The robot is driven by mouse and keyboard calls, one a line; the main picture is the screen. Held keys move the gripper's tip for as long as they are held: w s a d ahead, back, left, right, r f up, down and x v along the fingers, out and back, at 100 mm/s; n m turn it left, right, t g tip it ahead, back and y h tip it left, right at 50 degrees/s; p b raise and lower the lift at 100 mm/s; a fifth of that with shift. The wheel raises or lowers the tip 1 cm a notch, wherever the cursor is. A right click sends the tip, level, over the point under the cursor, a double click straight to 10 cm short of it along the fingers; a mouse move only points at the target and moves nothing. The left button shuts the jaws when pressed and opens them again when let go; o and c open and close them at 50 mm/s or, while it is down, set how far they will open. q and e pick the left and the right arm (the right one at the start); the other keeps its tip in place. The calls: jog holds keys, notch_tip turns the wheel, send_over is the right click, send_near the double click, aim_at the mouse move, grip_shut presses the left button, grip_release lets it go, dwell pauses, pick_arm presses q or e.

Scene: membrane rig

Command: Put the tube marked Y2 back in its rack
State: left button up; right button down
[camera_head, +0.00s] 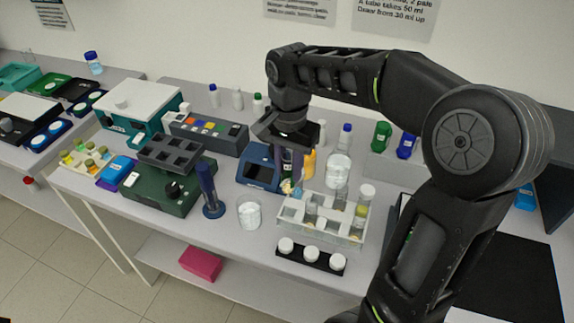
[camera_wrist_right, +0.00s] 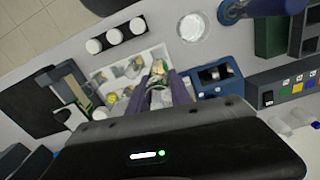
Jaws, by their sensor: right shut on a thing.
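My right gripper (camera_head: 290,172) is above the table, just behind and left of the white tube rack (camera_head: 335,236). It is shut on a tube (camera_head: 287,187), whose lower end shows below the fingers. In the right wrist view the tube (camera_wrist_right: 158,70) sits between the two purple-grey fingers (camera_wrist_right: 161,88), close to the edge of the rack (camera_wrist_right: 98,74). I cannot read a mark on it. The rack holds several tubes, some white-capped, and has openings at its left part. My left gripper is not in view.
A blue-fronted device (camera_head: 259,169) stands just left of the gripper. A clear beaker (camera_head: 249,213) and a blue post (camera_head: 209,190) stand left of the rack. A black strip with white caps (camera_head: 310,258) lies in front. Bottles stand behind.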

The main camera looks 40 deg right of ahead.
jog(key=shift+s+a+r, duration=0.1)
jog(key=shift+s+a, duration=0.05)
jog(key=shift+s, duration=0.05)
jog(key=shift+w+f+b, duration=0.15)
jog(key=shift+f+b, duration=0.15)
jog(key=shift+f, duration=0.1)
jog(key=shift+f+b, duration=0.9)
jog(key=shift+f, duration=0.3)
jog(key=shift+r+p, duration=0.25)
jog(key=shift+p, duration=0.5)
jog(key=shift+f, duration=0.2)
jog(key=shift+f, duration=0.1)
